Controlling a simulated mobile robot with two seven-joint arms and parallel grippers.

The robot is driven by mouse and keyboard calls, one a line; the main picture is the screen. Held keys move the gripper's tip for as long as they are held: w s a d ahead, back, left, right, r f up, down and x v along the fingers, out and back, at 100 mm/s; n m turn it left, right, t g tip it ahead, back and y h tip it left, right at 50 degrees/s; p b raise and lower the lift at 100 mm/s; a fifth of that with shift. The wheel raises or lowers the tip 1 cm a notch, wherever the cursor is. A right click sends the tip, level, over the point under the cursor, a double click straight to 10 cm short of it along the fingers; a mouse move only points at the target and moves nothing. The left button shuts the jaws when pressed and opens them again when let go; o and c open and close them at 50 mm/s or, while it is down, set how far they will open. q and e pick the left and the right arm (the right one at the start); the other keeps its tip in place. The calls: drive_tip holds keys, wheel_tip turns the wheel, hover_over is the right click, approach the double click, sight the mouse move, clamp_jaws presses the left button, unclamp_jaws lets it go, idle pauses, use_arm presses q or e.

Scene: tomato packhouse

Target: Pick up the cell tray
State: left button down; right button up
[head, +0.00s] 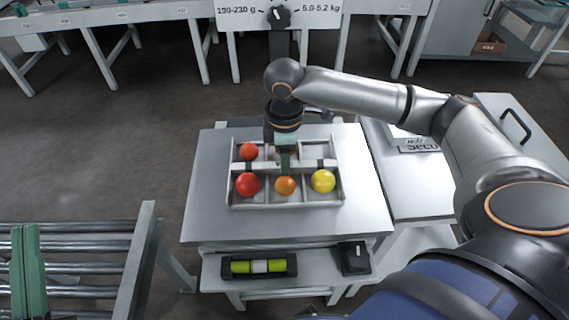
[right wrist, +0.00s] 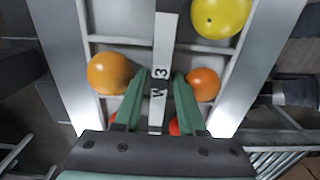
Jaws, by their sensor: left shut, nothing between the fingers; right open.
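The cell tray (head: 290,206), a pale divided tray with a bar (head: 258,167) across its middle, sits on the metal table. Its cells hold red tomatoes (head: 247,184), an orange one (head: 285,186) and a yellow one (head: 323,181). My right gripper (head: 285,167) points down over the middle of the tray. In the right wrist view its green fingers (right wrist: 160,76) stand apart, one on each side of the bar (right wrist: 164,45) marked "W 3". I cannot tell whether they touch it. The back cells are partly hidden by my right gripper. My left gripper (head: 30,268) is shut and empty at the lower left.
The metal table (head: 213,190) has bare room around the tray. A shelf (head: 318,268) below its front holds a yellow-green level-like item (head: 258,267) and a small black box (head: 354,257). A roller conveyor (head: 90,258) lies at left. A side bench with a scale (head: 418,146) stands right.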

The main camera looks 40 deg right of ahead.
drive_tip(key=shift+c, duration=0.2)
clamp_jaws()
drive_tip(key=shift+f, duration=0.1)
idle(0.4)
